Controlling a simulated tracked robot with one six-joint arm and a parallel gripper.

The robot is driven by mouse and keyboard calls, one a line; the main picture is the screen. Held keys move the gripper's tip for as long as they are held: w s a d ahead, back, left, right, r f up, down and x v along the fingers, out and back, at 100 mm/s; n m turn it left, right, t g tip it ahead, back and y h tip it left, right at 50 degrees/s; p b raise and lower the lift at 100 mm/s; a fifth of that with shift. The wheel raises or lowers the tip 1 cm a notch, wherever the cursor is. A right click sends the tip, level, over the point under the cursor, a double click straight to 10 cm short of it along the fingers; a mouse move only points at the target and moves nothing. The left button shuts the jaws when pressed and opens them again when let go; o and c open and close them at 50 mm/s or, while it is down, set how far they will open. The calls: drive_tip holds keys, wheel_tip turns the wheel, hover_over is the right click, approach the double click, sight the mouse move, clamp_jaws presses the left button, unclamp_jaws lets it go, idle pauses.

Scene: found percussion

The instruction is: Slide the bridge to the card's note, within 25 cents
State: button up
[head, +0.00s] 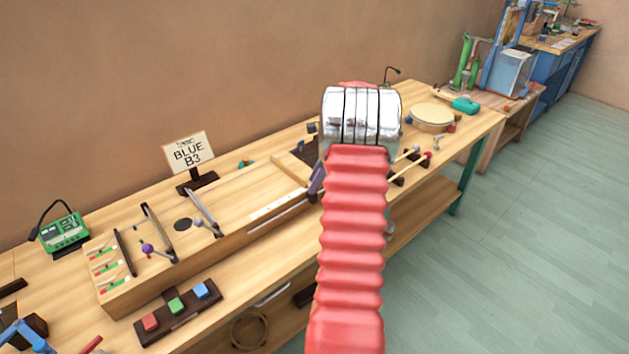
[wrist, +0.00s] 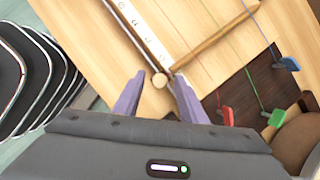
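The card (head: 190,153) reads "TUNING BLUE B3" and stands behind the long wooden string box (head: 235,208). The bridge (wrist: 215,39) is a thin wooden bar lying across the box top beside a pale marked scale strip (wrist: 150,32). A round tan knob (wrist: 160,80) shows at the bridge's near end. My gripper (wrist: 160,76) has two purple fingers, set apart on either side of the knob, with a gap on both sides. One purple finger shows in the head view (head: 317,178); my arm hides the rest. A green tuner (head: 62,232) stands at left; its reading is too small to tell.
Red, green and blue buttons (head: 175,306) sit on a dark block in front of the box. Blue (wrist: 287,64), green (wrist: 277,117) and red (wrist: 226,116) pieces sit at the string ends. A drum (head: 432,117) and mallets lie to the right.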

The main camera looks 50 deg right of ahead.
drive_tip(key=shift+c, duration=0.4)
clamp_jaws()
drive_tip(key=shift+s, duration=0.1)
